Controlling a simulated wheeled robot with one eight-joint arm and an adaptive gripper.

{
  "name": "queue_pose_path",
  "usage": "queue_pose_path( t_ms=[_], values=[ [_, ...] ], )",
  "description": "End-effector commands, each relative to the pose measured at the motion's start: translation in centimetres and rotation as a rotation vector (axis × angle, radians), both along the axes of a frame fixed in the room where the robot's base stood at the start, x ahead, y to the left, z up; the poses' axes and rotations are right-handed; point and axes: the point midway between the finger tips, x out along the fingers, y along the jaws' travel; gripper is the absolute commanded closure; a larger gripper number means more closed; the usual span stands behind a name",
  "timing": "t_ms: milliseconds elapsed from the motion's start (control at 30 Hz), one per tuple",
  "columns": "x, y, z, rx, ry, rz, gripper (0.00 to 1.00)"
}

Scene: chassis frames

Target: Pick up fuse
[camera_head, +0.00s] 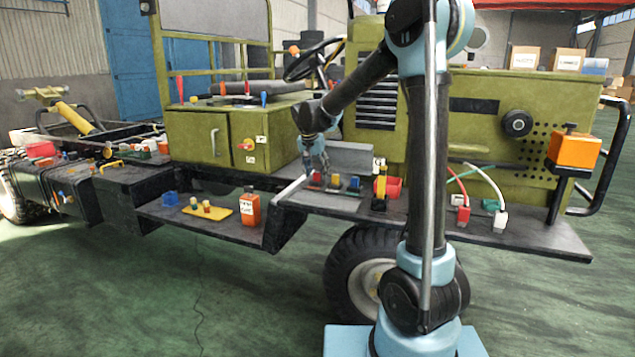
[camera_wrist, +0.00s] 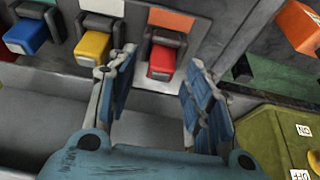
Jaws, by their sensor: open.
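A row of coloured fuses in dark holders sits on a dark plate on the vehicle's side shelf. In the wrist view they are a red fuse (camera_wrist: 162,60), a yellow fuse (camera_wrist: 95,45) and a blue fuse (camera_wrist: 27,35). The head view also shows the yellow fuse (camera_head: 335,181) and the blue fuse (camera_head: 354,183). My gripper (camera_head: 318,172) points down over the left end of this row. In the wrist view my gripper (camera_wrist: 160,72) is open and empty, with the red fuse showing between its fingertips. I cannot tell how far the fingers are above it.
A grey block (camera_head: 352,157) stands behind the row. A black and yellow part (camera_head: 380,185) and a red box (camera_head: 394,187) stand to its right. An orange box (camera_head: 250,208) and a yellow plate (camera_head: 208,210) are on the lower shelf at left. The olive cabinet (camera_head: 240,130) rises behind.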

Motion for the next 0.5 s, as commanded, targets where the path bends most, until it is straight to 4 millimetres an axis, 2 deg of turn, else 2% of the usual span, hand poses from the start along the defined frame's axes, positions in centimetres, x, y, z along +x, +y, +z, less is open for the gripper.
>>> queue_pose_path(
  t_ms=[100, 133, 300, 500],
  values=[
    [0.01, -0.01, 0.02, 0.000, 0.000, 0.000, 0.53],
    [0.02, -0.03, 0.02, 0.000, 0.000, 0.000, 0.58],
    [0.04, -0.11, 0.03, -0.001, 0.000, -0.001, 0.93],
    [0.05, -0.19, 0.05, 0.000, 0.000, -0.002, 0.93]
  ],
)
